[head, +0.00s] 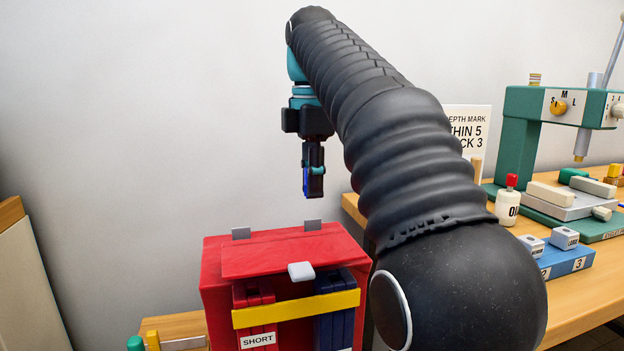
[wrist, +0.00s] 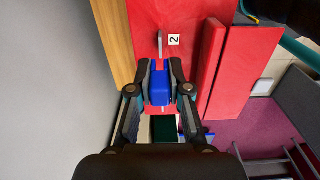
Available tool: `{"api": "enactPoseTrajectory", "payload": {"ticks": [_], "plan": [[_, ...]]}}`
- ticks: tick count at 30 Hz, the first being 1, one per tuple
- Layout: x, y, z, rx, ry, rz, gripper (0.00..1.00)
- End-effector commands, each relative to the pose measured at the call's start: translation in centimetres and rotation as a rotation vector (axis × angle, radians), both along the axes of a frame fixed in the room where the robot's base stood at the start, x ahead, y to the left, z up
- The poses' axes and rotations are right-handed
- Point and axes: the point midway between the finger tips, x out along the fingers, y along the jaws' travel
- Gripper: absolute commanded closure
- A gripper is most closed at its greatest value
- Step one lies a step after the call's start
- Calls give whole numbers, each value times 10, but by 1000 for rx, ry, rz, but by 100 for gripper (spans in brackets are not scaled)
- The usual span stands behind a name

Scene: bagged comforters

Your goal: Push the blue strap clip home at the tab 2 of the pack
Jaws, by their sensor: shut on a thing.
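The red pack (head: 222,290) stands below my arm in the head view, with two grey tabs on its top back edge. The right-hand tab (head: 312,225) is almost straight under my gripper. In the wrist view, tab 2 (wrist: 160,45) is a thin grey piece beside a printed "2" (wrist: 174,40). My gripper (head: 313,185) points down above the pack, shut on the blue strap clip (wrist: 160,88). The clip shows only as a small blue patch in the head view (head: 306,183). It is above the tab, apart from it.
A yellow strap (head: 296,308) crosses the pack's front, over a red bundle marked SHORT (head: 258,340) and a dark blue bundle (head: 335,325). A white handle (head: 301,271) sits on the flap. A wooden bench (head: 570,300) with a green press (head: 518,140) stands right; the wall is behind.

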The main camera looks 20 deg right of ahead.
Motion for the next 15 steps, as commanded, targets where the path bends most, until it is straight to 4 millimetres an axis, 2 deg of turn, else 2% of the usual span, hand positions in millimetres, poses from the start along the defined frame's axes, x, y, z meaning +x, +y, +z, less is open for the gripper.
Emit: {"api": "enactPoseTrajectory", "payload": {"ticks": [3,15], "plan": [[0,-2,0,1,0,-1,94],[0,-2,-24,1,4,0,94]]}}
